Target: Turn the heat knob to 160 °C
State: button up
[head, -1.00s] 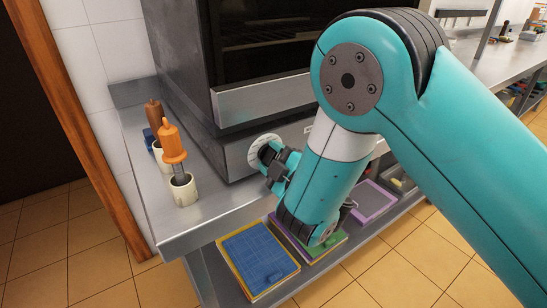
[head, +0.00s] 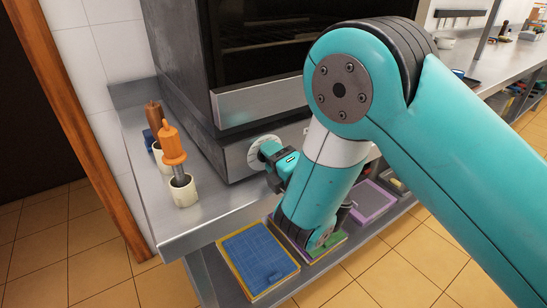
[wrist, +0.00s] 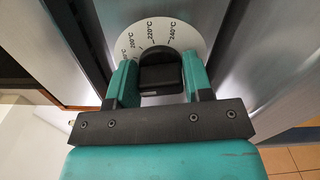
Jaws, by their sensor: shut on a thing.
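The heat knob (wrist: 160,72) is black and sits at the centre of a round white dial plate (wrist: 128,44). The plate carries printed temperatures; marks around 200, 220 and 240 °C show along its visible arc in the wrist view. My gripper (wrist: 160,80) has one teal finger on each side of the knob and is shut on it. I cannot tell which mark the knob points to, and the lower dial is hidden. In the head view the dial plate (head: 257,147) shows on the oven's lower front panel, with my gripper (head: 270,160) against it, covering the knob.
The oven (head: 270,105) stands on a steel counter (head: 215,205). White pots with orange and brown-handled tools (head: 184,190) stand left of the dial. Blue (head: 260,258) and purple (head: 370,203) boards lie on the shelf below.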

jog(key=shift+s+a+n, duration=0.1)
jog(key=shift+n, duration=0.3)
jog(key=o, duration=0.8)
jog(key=shift+o, duration=0.2)
jog(key=shift+f, duration=0.1)
